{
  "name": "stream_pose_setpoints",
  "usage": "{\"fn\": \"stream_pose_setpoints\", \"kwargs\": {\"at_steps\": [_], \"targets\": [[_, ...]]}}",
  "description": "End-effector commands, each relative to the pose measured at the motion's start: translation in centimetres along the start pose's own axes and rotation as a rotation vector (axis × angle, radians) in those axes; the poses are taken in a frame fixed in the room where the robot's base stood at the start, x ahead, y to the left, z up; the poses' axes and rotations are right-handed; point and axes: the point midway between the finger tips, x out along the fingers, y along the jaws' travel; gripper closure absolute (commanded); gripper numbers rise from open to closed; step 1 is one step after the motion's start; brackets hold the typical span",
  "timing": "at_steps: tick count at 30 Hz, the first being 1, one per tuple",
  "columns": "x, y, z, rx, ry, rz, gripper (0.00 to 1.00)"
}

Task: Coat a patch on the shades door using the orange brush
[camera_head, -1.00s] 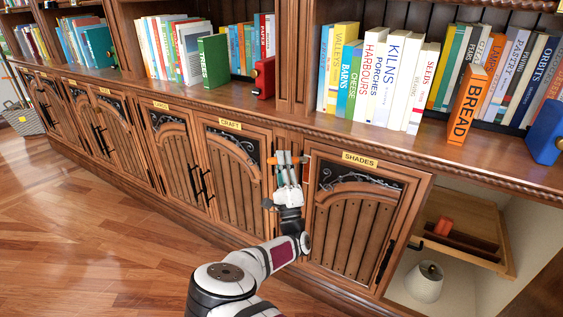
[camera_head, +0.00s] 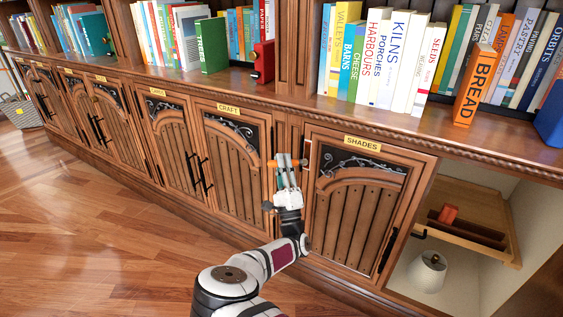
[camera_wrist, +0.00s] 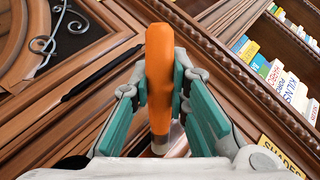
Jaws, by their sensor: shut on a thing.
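The orange brush (camera_wrist: 160,62) is pinched between the teal pads of my gripper (camera_wrist: 160,95) in the wrist view. Its lower end has a pale collar, and its tip is hidden. In the head view my gripper (camera_head: 288,164) is at the pillar between the craft and shades doors, with bits of the orange brush (camera_head: 303,162) showing at its fingertips. The shades door (camera_head: 352,222) is a brown panelled door with black scrollwork, a yellow label and a dark handle at its right edge. It stands just right of my gripper. No coated patch can be made out on it.
The craft door (camera_head: 235,165) is left of my gripper. An open compartment (camera_head: 450,255) at the right holds a wooden tray (camera_head: 500,252) with an orange object and a pale lampshade (camera_head: 428,272). Books line the shelf above. The wooden floor (camera_head: 110,235) at the left is clear.

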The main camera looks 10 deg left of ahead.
Motion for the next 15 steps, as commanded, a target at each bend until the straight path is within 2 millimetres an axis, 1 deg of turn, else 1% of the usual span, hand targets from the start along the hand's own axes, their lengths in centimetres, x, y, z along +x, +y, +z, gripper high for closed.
{"fn": "stream_pose_setpoints", "kwargs": {"at_steps": [1, 6, 15], "targets": [[-0.5, 0.5, -0.3, 0.000, 0.003, 0.001, 1.00], [-1.4, 1.3, -0.6, 0.000, 0.002, 0.001, 1.00], [-1.4, 1.3, -0.5, 0.001, 0.000, 0.000, 1.00]]}}
